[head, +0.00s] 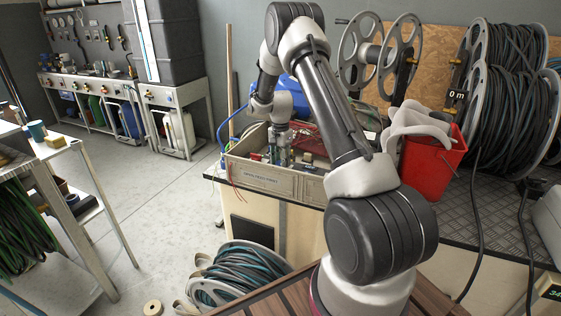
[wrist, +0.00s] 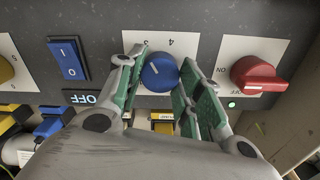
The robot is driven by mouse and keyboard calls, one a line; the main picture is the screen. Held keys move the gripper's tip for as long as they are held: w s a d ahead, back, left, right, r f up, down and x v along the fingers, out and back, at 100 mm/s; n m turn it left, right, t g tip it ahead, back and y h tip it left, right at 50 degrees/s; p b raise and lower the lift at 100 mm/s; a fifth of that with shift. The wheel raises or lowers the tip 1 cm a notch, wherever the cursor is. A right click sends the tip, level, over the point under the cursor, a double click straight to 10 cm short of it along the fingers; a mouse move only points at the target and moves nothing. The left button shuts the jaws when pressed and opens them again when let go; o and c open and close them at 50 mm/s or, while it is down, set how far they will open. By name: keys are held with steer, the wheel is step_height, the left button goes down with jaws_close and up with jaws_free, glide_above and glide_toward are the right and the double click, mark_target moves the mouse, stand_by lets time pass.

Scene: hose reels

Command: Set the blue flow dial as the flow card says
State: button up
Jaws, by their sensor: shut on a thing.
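The blue dial (wrist: 157,77) sits on a white plate with the figures 3 and 4 visible beyond it in the wrist view. A short pale mark shows on its face; I cannot tell exactly which figure it points to. My gripper (wrist: 161,70) has its green-padded fingers on either side of the dial and is shut on it. In the head view my gripper (head: 279,150) is low at the far end of the arm, over the grey crate, and the dial cannot be made out. I cannot make out a readable flow card in either view.
A red knob (wrist: 259,75) with a lit green lamp is right of the dial, and a blue rocker switch (wrist: 68,59) is left. A grey crate (head: 270,180), a red bucket (head: 430,168) and hose reels (head: 510,95) crowd the bench.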

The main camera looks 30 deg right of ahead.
steer(key=o, duration=1)
steer(key=shift+o, duration=0.2)
step_height(320, 180, up, 12)
